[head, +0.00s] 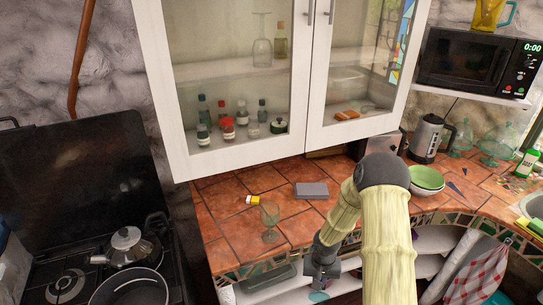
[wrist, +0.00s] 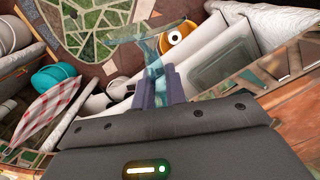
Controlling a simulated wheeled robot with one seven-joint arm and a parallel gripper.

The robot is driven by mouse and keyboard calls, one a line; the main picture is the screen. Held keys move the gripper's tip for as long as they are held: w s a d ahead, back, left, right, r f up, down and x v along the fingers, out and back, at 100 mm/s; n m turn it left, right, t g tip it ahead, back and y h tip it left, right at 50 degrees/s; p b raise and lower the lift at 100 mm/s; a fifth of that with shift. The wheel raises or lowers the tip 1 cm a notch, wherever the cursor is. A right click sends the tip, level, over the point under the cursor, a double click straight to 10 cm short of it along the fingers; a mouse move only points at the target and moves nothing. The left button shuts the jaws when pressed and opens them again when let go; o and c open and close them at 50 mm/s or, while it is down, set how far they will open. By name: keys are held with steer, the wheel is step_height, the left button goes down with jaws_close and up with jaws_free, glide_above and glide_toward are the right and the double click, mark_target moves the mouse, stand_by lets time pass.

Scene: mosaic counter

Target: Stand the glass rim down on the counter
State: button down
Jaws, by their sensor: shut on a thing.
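My gripper (head: 321,275) hangs just in front of the counter's front edge in the head view, with open shelves behind it. In the wrist view my gripper (wrist: 160,84) is shut on the stem of a clear, bluish glass (wrist: 153,56). A wide, flat round end of this glass shows beyond the fingertips; the rest is hidden behind the fingers. I cannot make out the held glass clearly in the head view. A stemmed goblet (head: 270,215) stands upright on the tiled counter (head: 225,222), left of my gripper and apart from it.
A grey block (head: 312,190) and a small yellow-and-white item (head: 253,199) lie on the counter. Green bowls (head: 427,179) and a kettle (head: 429,139) stand to the right. The cabinet (head: 235,85) hangs above. Counter room is free around the goblet.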

steer(key=shift+f+n+b, duration=0.5)
steer(key=shift+f+n, duration=0.1)
steer(key=shift+w, duration=0.1)
stand_by(0.5)
